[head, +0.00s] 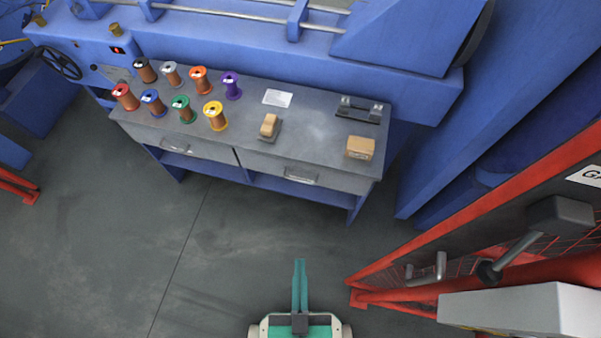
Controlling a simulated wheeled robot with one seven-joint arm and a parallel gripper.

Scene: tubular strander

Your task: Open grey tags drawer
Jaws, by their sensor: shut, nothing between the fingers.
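Two grey drawers sit side by side under the workbench top in the head view, the left drawer (213,154) and the right drawer (262,166). Each has a metal bar handle, the left handle (175,147) and the right handle (300,178). Both drawers look closed. I cannot read any label that tells which one is the tags drawer. My gripper (300,262) is at the bottom centre, its teal fingers together and empty, pointing toward the bench. It is well apart from both drawers, nearest the right one.
On the grey benchtop (320,130) stand several coloured spools, a white card (277,98), a brush-like block (269,126), a dark fixture (360,110) and a tan box (360,148). A red-framed gate (440,232) is close at right. Floor before the bench is clear.

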